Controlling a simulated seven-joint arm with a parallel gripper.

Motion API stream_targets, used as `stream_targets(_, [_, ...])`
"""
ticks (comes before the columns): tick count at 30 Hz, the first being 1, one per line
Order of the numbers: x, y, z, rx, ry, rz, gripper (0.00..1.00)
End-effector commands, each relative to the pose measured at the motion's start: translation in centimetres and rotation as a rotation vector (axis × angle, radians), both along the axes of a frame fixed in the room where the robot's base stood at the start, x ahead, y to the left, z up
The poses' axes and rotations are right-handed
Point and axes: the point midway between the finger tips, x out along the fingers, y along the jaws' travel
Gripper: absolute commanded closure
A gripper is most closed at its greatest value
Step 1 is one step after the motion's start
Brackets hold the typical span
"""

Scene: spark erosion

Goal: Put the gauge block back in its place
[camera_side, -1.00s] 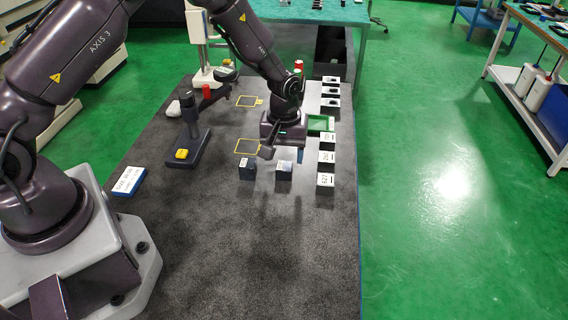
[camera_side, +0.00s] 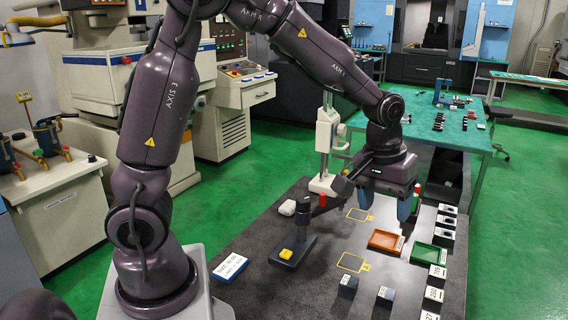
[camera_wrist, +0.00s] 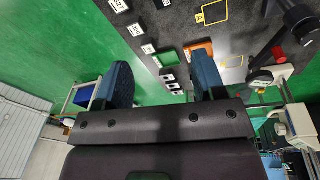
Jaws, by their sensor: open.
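I cannot tell for certain which piece is the gauge block. Two dark blocks with white labels, the left one (camera_side: 347,286) and the right one (camera_side: 385,297), stand on the near part of the dark table. My gripper (camera_side: 385,205) is open, with blue fingers, above the table behind the orange tray (camera_side: 386,240). The orange tray (camera_wrist: 198,47) and green tray (camera_wrist: 164,61) appear beyond the fingers; both look empty where visible. The green tray (camera_side: 428,258) is right of the orange one in the side view.
Labelled blocks (camera_side: 437,272) line the table's right edge, near and far. Yellow outlines (camera_side: 351,262) mark the table.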

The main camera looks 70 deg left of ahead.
Motion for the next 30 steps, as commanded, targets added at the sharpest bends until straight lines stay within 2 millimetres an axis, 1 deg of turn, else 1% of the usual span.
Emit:
stream_targets(1, [-1.6,0.0,2.3,0.004,-0.038,-0.044,0.36])
stream_targets(3, [-3.8,0.0,4.7,0.015,-0.083,-0.111,0.36])
stream_targets(5, [-5.8,-0.1,6.4,0.03,-0.12,-0.168,0.36])
stream_targets(6, [-7.2,-0.1,7.4,0.041,-0.144,-0.206,0.36])
stream_targets(10, [-11.8,0.0,9.6,0.086,-0.222,-0.324,0.36])
stream_targets(12, [-14.0,0.0,10.3,0.115,-0.259,-0.382,0.36])
stream_targets(15, [-16.5,0.0,10.6,0.153,-0.299,-0.449,0.36])
stream_targets(18, [-18.2,0.0,10.6,0.18,-0.325,-0.493,0.36])
stream_targets(21, [-19.0,0.1,10.5,0.196,-0.338,-0.516,0.36])
stream_targets(30, [-19.2,0.1,10.4,0.201,-0.341,-0.524,0.36])
